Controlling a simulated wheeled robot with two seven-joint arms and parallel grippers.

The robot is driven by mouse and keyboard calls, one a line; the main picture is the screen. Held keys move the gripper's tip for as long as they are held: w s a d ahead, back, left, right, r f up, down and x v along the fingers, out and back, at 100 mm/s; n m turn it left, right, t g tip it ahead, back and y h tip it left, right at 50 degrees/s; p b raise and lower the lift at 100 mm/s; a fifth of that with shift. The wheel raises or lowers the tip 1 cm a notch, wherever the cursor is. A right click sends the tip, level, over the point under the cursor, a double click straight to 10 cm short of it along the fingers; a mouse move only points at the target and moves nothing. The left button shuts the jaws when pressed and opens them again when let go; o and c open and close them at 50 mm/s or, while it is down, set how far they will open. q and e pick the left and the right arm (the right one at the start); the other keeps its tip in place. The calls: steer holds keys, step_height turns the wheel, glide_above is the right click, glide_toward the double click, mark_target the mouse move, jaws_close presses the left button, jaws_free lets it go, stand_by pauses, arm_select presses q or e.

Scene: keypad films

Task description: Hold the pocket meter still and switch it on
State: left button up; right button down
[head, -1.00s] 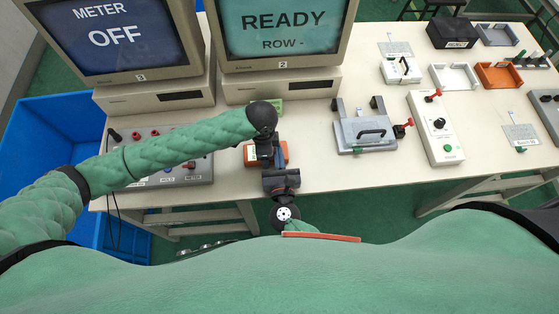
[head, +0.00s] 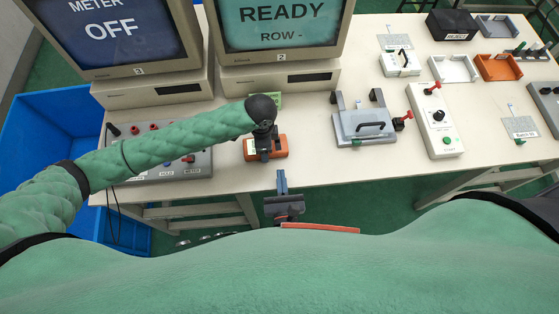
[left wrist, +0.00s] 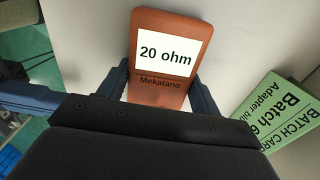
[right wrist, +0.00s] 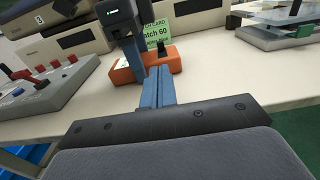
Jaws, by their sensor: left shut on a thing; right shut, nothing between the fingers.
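The pocket meter (head: 279,148) is an orange box lying near the table's front edge. Its white label reads "20 ohm" in the left wrist view (left wrist: 162,55). My left gripper (head: 264,154) is shut on it from above, one finger at each side, and hides part of it. My right gripper (head: 282,174) is shut and empty, in front of the meter at the table edge. In the right wrist view its fingertips (right wrist: 160,72) overlap the meter's front (right wrist: 130,74); in the head view they stand slightly apart. The left monitor (head: 105,30) reads "METER OFF".
A second monitor (head: 282,20) reads "READY ROW -". A grey control panel (head: 190,172) is left, under my left arm. A clamp fixture (head: 362,125) and a white box with a red lever (head: 440,130) stand right.

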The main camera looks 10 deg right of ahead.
steer(key=shift+s, duration=2)
arm_select(q)
steer(key=o, duration=0.9)
steer(key=shift+r, duration=4.5)
step_height(320, 180, up, 5)
steer(key=p, duration=0.5)
arm_select(e)
step_height(320, 180, up, 5)
steer(key=shift+r, duration=0.2)
